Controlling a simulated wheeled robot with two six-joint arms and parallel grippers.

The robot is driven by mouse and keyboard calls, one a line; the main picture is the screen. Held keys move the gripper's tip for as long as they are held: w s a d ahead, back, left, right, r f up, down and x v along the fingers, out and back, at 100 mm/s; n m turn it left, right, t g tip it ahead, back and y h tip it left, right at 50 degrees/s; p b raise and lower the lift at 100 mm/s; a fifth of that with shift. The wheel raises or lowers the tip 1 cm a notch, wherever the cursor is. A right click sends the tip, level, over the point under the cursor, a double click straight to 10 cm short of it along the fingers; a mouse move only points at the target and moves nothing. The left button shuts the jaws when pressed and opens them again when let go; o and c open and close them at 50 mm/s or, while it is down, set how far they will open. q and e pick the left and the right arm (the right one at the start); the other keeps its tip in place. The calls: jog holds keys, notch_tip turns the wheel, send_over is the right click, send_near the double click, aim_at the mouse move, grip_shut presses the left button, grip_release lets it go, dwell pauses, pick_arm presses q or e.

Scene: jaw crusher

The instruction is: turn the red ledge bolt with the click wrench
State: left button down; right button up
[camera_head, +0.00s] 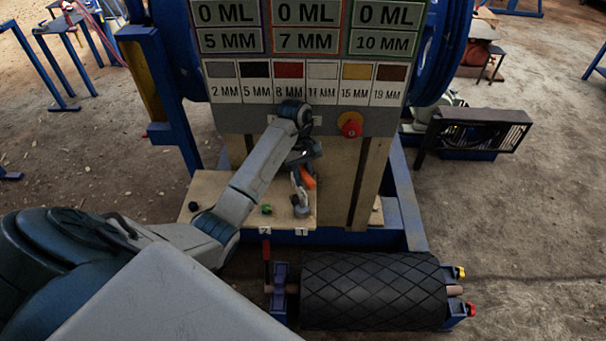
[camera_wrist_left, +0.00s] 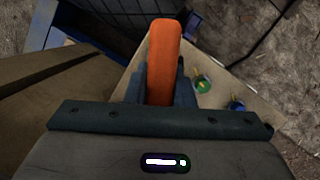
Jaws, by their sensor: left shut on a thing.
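My left gripper (camera_head: 302,160) is shut on the orange handle of the click wrench (camera_head: 308,180). The orange handle also shows between the fingers in the left wrist view (camera_wrist_left: 164,55). In the head view the wrench points down, its grey lower end at the ledge (camera_head: 235,190) near the label "1". I cannot tell whether it sits on a bolt. I cannot make out the red ledge bolt; the wrench end may hide it. My right gripper is not in view.
A dark bolt (camera_head: 193,206) is at the ledge's left end. A panel with size labels (camera_head: 305,80) and a red and yellow stop button (camera_head: 350,125) stand behind. A black ribbed roller (camera_head: 373,290) lies in front. Blue frame posts flank the ledge.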

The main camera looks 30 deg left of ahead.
aim_at(303, 171)
pick_arm(q)
jog(key=shift+w+m+p, duration=0.1)
jog(key=shift+m+p, duration=0.25)
jog(key=shift+m, duration=0.35)
jog(key=shift+m+g+p, duration=0.3)
jog(key=shift+m+p, duration=0.25)
jog(key=shift+m, duration=0.25)
dwell(1.6)
dwell(0.3)
jog(key=shift+r, duration=0.25)
jog(key=shift+r+p, duration=0.15)
jog(key=shift+p, duration=0.15)
jog(key=shift+r+p, duration=0.6)
jog(key=shift+r, duration=0.05)
jog(key=shift+r+n, duration=0.15)
jog(key=shift+n, duration=0.15)
jog(key=shift+r+p, duration=0.7)
jog(key=shift+p, duration=0.2)
jog(key=shift+r, duration=0.2)
